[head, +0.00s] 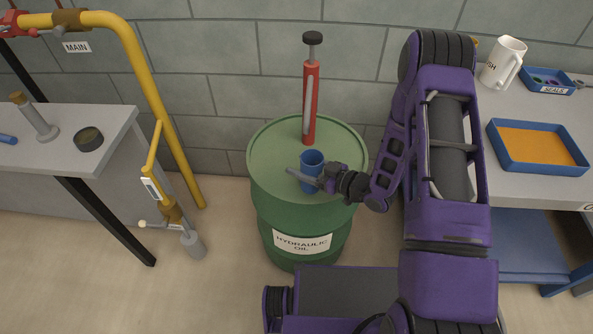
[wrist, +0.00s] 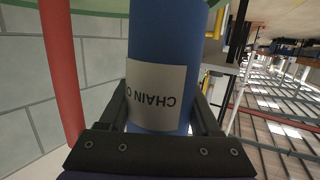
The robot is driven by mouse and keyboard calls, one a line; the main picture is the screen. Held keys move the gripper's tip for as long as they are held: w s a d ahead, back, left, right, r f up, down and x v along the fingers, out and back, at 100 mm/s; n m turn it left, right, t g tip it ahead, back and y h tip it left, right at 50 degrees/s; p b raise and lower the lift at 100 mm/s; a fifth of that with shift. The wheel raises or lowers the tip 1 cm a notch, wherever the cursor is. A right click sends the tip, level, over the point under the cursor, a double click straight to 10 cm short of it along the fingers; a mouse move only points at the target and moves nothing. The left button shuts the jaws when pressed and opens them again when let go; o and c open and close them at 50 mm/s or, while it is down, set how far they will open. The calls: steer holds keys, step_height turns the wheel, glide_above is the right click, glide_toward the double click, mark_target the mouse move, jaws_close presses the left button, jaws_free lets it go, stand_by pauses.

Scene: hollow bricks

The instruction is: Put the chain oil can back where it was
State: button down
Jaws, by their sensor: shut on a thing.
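The chain oil can is a blue cylinder (head: 312,163) with an open-looking top, at the front of the green drum's lid in the head view. In the wrist view the can (wrist: 160,40) fills the middle, and its white label with "CHAIN O" shows upside down. My gripper (head: 308,180) is shut on the can from the right, with a finger on either side of it. The can looks upright in the head view. I cannot tell whether its base touches the lid.
The green drum (head: 267,185), labelled hydraulic oil, carries a red pump (head: 311,105) behind the can. A grey bench (head: 60,150) with a dark round tin (head: 89,139) stands left, beside a yellow pipe (head: 150,90). At right a table holds a white mug (head: 503,62) and an orange-filled blue tray (head: 497,160).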

steer(key=shift+w+a+f+b, duration=0.2)
steer(key=shift+a+f, duration=0.1)
steer(key=shift+f, duration=0.3)
steer(key=shift+w+a+f+b, duration=0.15)
steer(key=shift+a+f, duration=0.1)
steer(key=shift+f, duration=0.3)
steer(key=shift+w+a+f+b, duration=0.1)
steer(key=shift+w+a+f, duration=0.15)
steer(key=shift+f, duration=0.35)
steer(key=shift+f, duration=0.15)
steer(key=shift+c, duration=0.5)
jaws_free()
